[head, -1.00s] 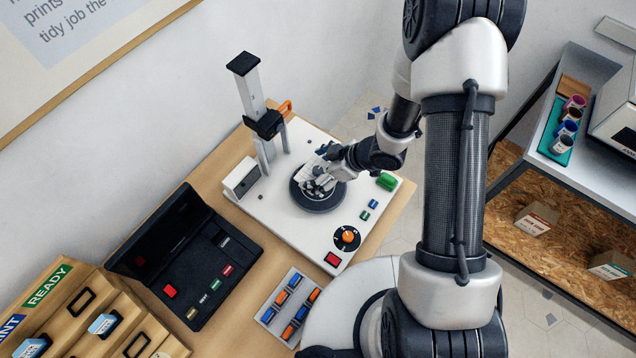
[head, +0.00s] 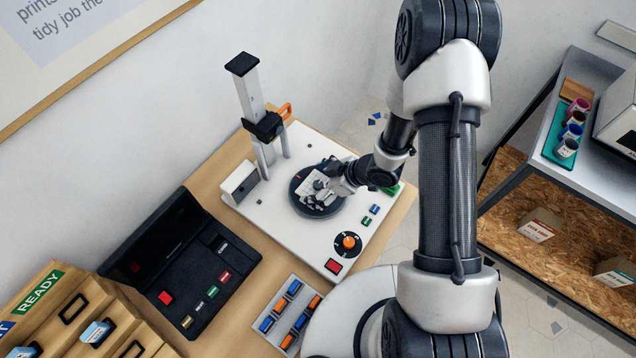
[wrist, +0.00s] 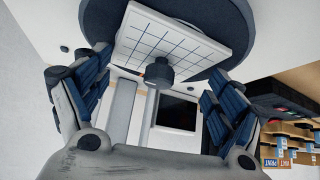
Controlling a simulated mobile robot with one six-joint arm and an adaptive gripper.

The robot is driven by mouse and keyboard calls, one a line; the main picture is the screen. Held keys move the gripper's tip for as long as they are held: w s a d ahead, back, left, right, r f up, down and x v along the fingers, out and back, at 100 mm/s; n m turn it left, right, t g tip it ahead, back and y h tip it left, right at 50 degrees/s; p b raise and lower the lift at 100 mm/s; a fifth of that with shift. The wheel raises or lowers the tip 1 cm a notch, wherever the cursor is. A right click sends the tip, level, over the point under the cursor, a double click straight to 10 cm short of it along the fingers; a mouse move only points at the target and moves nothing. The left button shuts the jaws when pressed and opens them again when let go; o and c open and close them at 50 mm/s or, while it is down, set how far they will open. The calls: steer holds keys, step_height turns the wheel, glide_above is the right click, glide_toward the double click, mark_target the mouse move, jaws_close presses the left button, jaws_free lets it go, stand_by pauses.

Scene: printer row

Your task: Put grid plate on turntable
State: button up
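The grid plate (wrist: 185,38) is a white square with blue grid lines and a dark round knob (wrist: 159,72). It appears to lie flat on the dark round turntable (wrist: 228,18), within its rim. In the head view the white plate (head: 313,184) shows on the turntable (head: 305,207), partly covered by my gripper (head: 322,190). In the wrist view my gripper (wrist: 157,82) is open, with its blue-padded fingers wide apart on either side of the knob and clear of it. The exact contact under the plate is hidden.
The turntable's white base carries an upright column (head: 248,95) with a black clamp behind the plate. An orange-topped dial (head: 348,241) and buttons lie at its front right. A black open case (head: 190,265) and a switch tray (head: 288,315) stand nearby. A shelf (head: 560,175) is at right.

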steer(key=shift+o, duration=1.1)
